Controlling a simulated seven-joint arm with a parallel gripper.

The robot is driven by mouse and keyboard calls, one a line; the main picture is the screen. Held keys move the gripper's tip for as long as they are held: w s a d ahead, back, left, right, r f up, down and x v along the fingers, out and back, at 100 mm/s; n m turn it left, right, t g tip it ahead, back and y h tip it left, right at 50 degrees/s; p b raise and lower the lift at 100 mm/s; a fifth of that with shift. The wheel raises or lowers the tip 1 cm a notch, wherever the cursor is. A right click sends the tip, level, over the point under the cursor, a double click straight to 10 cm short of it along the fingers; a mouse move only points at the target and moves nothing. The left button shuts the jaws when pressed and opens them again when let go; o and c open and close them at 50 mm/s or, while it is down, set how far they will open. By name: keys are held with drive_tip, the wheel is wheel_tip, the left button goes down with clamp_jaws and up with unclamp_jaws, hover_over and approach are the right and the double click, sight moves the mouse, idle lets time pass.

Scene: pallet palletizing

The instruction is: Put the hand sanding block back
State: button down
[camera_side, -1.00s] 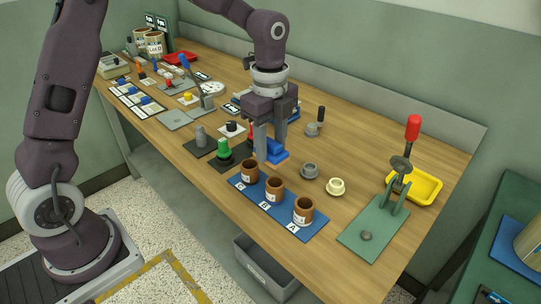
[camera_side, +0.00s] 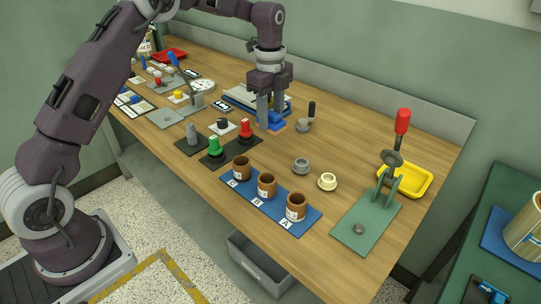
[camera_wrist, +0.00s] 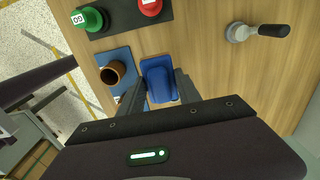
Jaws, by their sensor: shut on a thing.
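The hand sanding block (camera_side: 276,119) is blue. My gripper (camera_side: 270,124) is shut on it, fingers pointing down, near the back half of the bench. In the wrist view the block (camera_wrist: 159,80) sits between the two fingers of my gripper (camera_wrist: 160,95). Whether its underside touches the bench is hard to tell. A flat grey and blue piece (camera_side: 240,97) lies just behind and left of my gripper, partly hidden by the fingers.
A grey round piece with a black handle (camera_side: 303,125) stands close right of my gripper. Green (camera_side: 214,148) and red (camera_side: 246,130) buttons stand in front, with brown cups on a blue mat (camera_side: 312,217). A green lever press (camera_side: 367,225) and yellow tray (camera_side: 427,180) are at right.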

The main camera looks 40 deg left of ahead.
sight(271, 154)
drive_tip(key=shift+w+a+f, duration=0.8)
drive_tip(key=shift+f, duration=0.2)
wheel_tip(271, 154, down, 9)
drive_tip(key=shift+r, duration=0.2)
drive_tip(key=c, duration=0.8)
unclamp_jaws()
drive_tip(key=shift+f, duration=0.15)
drive_tip(key=shift+c, duration=0.2)
